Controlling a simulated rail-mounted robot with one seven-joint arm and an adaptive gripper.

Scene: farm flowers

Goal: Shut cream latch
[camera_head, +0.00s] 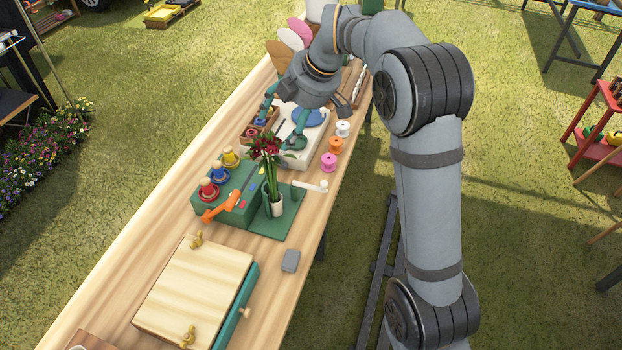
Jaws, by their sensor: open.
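A cream lever-like piece (312,186), which looks like the cream latch, sticks out to the right at the far right corner of a green base plate (268,226). It lies roughly level, with a rounded knob at its right end. Whether it is open or shut is unclear at this size. My gripper (279,124) is open, its two teal fingers spread above a white box with a blue disc (308,117), farther back on the table than the cream piece. I see nothing between the fingers. My gripper and arm hide part of the box.
A vase with red flowers (274,203) stands just left of the cream piece. A green box (226,190) with coloured knobs and an orange lever (222,207) is beside it. Several spools, including a pink one (328,162), line the right edge. Bare wood (283,306) shows in front.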

